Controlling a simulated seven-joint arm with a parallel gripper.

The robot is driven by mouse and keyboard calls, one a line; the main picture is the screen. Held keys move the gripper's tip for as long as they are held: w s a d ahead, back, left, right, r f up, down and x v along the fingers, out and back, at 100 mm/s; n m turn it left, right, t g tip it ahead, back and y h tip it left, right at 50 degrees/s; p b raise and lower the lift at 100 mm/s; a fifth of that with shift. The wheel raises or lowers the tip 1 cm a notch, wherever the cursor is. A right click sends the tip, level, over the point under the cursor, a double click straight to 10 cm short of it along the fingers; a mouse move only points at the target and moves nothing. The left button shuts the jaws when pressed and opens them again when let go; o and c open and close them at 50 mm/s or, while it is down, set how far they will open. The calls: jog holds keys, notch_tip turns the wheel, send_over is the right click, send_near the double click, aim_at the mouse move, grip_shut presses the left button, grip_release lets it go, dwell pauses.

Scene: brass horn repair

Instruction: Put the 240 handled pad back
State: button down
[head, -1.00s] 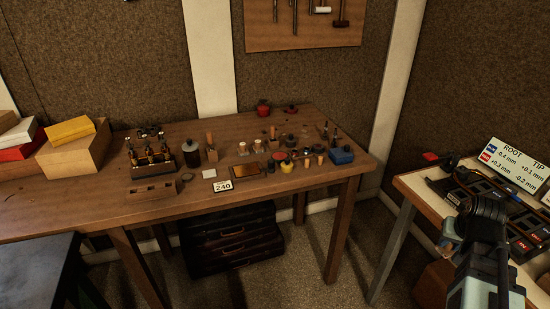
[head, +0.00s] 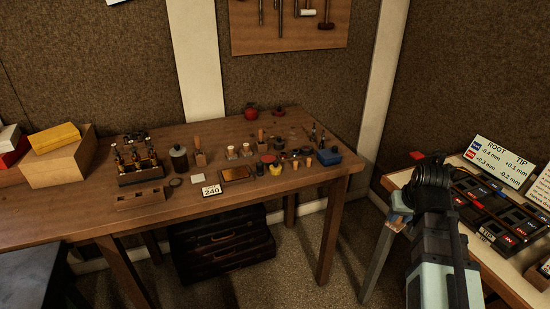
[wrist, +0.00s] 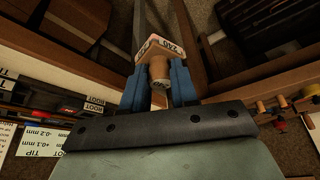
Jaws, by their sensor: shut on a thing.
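My gripper (wrist: 158,88) has its blue fingers shut on the handle of the 240 handled pad (wrist: 172,50), whose label reads 240 upside down in the wrist view. In the head view my gripper (head: 400,207) is at the right, over the gap between the two tables, and only a small part of the pad shows. On the wooden bench (head: 95,222) a white 240 card (head: 211,190) stands at the front edge. A flat brown-amber holder (head: 237,174) lies just right of and behind the card.
Left of the card are a slotted wooden block (head: 140,199) and a dark bottle (head: 179,159). Several small pots and wooden-handled tools stand behind and right of the holder, with a blue box (head: 328,157) at the right. A side table (head: 520,278) with a tool tray is at the right.

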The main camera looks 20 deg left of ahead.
jog(key=w+a+r+n+g+y, duration=0.1)
jog(key=w+a+r+n, duration=0.2)
jog(key=a, duration=1.9)
jog(key=w+a+r+n+g+y, duration=0.1)
jog(key=w+a+r+n, duration=0.2)
jog(key=a, duration=1.9)
jog(key=w+a+r+n+y, duration=0.1)
jog(key=w+a+r+n, duration=0.2)
jog(key=a, duration=2)
jog(key=shift+n, duration=0.6)
jog(key=shift+d+f, duration=0.1)
jog(key=shift+f, duration=4.8)
jog(key=shift+f, duration=0.15)
jog(key=c, duration=0.9)
grip_release()
jog(key=shift+o, duration=0.2)
jog(key=v, duration=1.2)
jog(key=shift+w+r, duration=0.2)
jog(key=shift+w, duration=0.05)
